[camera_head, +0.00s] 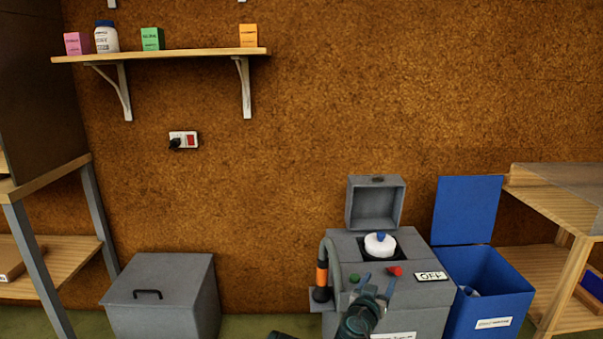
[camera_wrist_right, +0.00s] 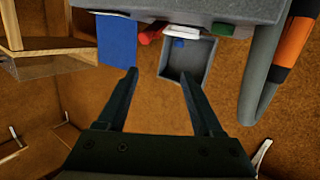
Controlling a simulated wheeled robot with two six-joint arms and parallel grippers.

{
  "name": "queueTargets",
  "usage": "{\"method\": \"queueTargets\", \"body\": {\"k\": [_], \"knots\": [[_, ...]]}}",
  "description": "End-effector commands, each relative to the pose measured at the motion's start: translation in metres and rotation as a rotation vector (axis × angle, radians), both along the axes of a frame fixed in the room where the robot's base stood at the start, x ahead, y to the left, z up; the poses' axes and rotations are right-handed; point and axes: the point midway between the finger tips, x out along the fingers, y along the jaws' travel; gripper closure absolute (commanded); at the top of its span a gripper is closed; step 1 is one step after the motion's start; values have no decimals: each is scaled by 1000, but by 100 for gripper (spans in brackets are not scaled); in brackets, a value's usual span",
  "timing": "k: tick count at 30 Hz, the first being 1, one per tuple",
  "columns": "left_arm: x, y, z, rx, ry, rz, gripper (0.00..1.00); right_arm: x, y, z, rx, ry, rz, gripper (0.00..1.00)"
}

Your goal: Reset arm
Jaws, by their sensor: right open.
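My right gripper (camera_head: 377,284) is in front of the grey machine (camera_head: 345,250), low in the head view. Its two fingers are apart with nothing between them, and they also show spread and empty in the right wrist view (camera_wrist_right: 160,78). The machine's lid (camera_head: 375,205) stands open, and a white round piece with a blue knob (camera_head: 380,244) sits in its top opening. The machine carries a red button (camera_head: 395,271), a green button (camera_head: 354,278) and a sign reading OFF (camera_head: 432,277).
A blue bin (camera_head: 490,300) with its lid up stands right of the machine, beside a wooden bench (camera_head: 560,185). A closed grey box (camera_head: 165,295) stands to the left. A wall shelf (camera_head: 160,55) holds small boxes and a bottle. A wall switch (camera_head: 184,140) is below it.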

Motion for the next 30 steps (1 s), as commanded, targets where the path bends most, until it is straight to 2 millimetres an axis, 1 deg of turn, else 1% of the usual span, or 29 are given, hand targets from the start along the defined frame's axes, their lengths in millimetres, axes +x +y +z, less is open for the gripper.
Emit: {"method": "queueTargets", "body": {"k": [5, 8, 10, 11, 12, 13, 15, 17, 18, 21, 26, 27, 28, 30], "knots": [[0, 0, 0, 0, 0, 0, 27, -20, -2, -32, 7, 168, -66, 32], [0, 0, 0, 0, 0, 0, 27, -37, 3, -58, 14, 314, -89, 32], [0, 0, 0, 0, 0, 0, 27, -54, 10, -81, 20, 453, -89, 32], [0, 0, 0, 0, 0, 0, 27, -64, 15, -92, 24, 525, -82, 32], [0, 0, 0, 0, 0, 0, 27, -77, 23, -108, 29, 627, -64, 32], [0, 0, 0, 0, 0, 0, 27, -88, 30, -119, 33, 706, -42, 32], [0, 0, 0, 0, 0, 0, 27, -115, 50, -142, 41, 884, 26, 32], [0, 0, 0, 0, 0, 0, 27, -136, 66, -157, 48, 1018, 96, 32], [0, 0, 0, 0, 0, 0, 27, -150, 77, -164, 50, 1098, 148, 32], [0, 0, 0, 0, 0, 0, 27, -182, 102, -178, 58, 1271, 284, 32], [0, 0, 0, 0, 0, 0, 27, -230, 139, -187, 66, 1494, 530, 32], [0, 0, 12, 0, 0, 0, 27, -233, 142, -175, 68, 1510, 551, 32], [0, 0, 21, 0, 0, 0, 27, -231, 141, -166, 67, 1505, 545, 32], [0, 0, 34, -1, 0, 1, 27, -231, 140, -153, 67, 1502, 543, 32]]}}
